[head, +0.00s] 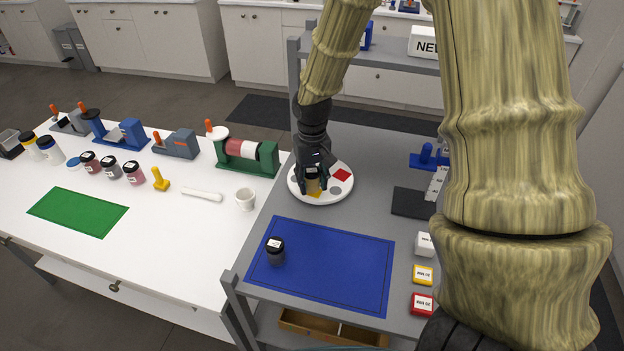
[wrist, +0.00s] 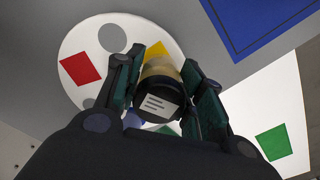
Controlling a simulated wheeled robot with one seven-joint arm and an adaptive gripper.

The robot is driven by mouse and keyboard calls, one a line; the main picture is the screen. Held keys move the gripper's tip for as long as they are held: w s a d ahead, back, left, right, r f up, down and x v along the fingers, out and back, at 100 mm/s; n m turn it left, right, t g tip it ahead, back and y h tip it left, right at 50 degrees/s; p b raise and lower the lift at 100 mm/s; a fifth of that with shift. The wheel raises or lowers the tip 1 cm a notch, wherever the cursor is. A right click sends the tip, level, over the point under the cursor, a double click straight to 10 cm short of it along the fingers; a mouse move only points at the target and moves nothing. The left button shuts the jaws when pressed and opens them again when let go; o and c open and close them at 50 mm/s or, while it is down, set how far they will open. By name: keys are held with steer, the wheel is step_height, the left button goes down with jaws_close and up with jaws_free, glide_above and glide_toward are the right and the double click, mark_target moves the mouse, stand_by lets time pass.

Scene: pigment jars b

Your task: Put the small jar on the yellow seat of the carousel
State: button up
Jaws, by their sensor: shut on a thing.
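The small jar (head: 312,184), tan with a black lid, is upright between the fingers of my gripper (head: 314,180). In the wrist view the jar (wrist: 158,85) shows its dark lid and white label between both fingers (wrist: 160,100). The white round carousel (head: 300,196) stands on the grey bench under my gripper. Its yellow seat (head: 317,194) shows just below the jar, and the yellow (wrist: 155,50) also shows beside the jar in the wrist view. The jar is over or on the yellow seat; I cannot tell whether its base touches. My gripper is shut on the jar.
The carousel has a red seat (head: 341,175) and a grey one (head: 336,190). A dark jar (head: 275,251) stands on the blue mat (head: 340,270) in front. A green roller stand (head: 247,168) and white cup (head: 245,199) are left. A dark pad (head: 411,203) is right.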

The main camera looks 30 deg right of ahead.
mark_target(312, 171)
steer(key=shift+w+f, duration=0.2)
steer(key=shift+f, duration=0.35)
steer(key=shift+s+r, duration=0.15)
steer(key=shift+s, duration=0.1)
steer(key=o, duration=1)
steer(key=shift+w+f, duration=0.1)
steer(key=shift+f, duration=0.1)
steer(key=shift+r, duration=0.15)
steer(key=shift+r+b, duration=1.65)
steer(key=shift+r, duration=4.35)
